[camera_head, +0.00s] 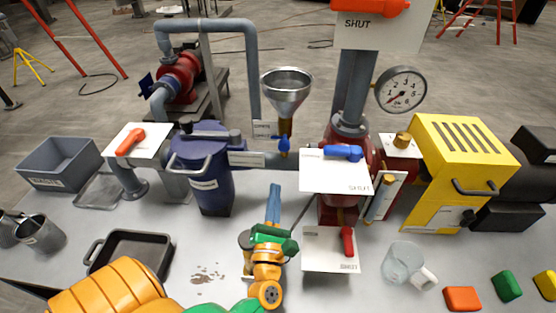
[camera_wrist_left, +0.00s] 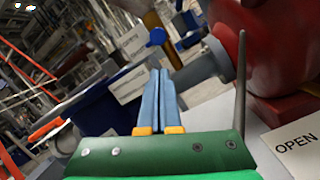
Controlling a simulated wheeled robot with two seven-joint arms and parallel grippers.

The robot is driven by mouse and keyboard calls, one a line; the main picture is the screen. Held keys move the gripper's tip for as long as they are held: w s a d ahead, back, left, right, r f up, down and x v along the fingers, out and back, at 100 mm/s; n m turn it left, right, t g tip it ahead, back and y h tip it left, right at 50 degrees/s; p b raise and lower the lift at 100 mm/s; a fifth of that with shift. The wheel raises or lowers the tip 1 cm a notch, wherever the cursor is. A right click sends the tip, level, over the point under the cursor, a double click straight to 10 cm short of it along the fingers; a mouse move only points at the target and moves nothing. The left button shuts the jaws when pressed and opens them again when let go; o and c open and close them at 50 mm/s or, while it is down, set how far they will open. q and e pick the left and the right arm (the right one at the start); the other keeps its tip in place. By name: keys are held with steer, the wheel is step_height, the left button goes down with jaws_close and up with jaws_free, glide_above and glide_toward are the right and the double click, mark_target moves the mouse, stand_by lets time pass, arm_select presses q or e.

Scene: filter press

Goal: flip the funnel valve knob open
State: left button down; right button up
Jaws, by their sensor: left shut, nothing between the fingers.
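The metal funnel (camera_head: 287,92) stands over a brass stem (camera_head: 286,126). The small blue funnel valve knob (camera_head: 284,144) sits on this stem and looks roughly upright in the head view. The knob shows in the left wrist view (camera_wrist_left: 156,37) just beyond my fingertips. My left gripper (camera_head: 274,188) is shut and empty, with its two blue fingers together. It points away from me toward the knob, a little below it in the head view, and looks apart from it. My right gripper is not in view.
The blue lidded vessel (camera_head: 205,172) stands left of the stem and the red press body (camera_head: 370,160) right of it. A white plate (camera_head: 320,180) with a blue handle (camera_head: 343,152) is close right. A black tray (camera_head: 130,250) and glass beaker (camera_head: 402,263) sit nearer.

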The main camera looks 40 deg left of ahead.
mark_target(279, 146)
arm_select(q)
steer(key=p+x, duration=0.1)
steer(key=x, duration=0.8)
steer(key=shift+w, duration=0.2)
steer(key=shift+r, duration=0.1)
step_height(279, 146, up, 4)
steer(key=p, duration=0.3)
steer(key=shift+f, duration=0.3)
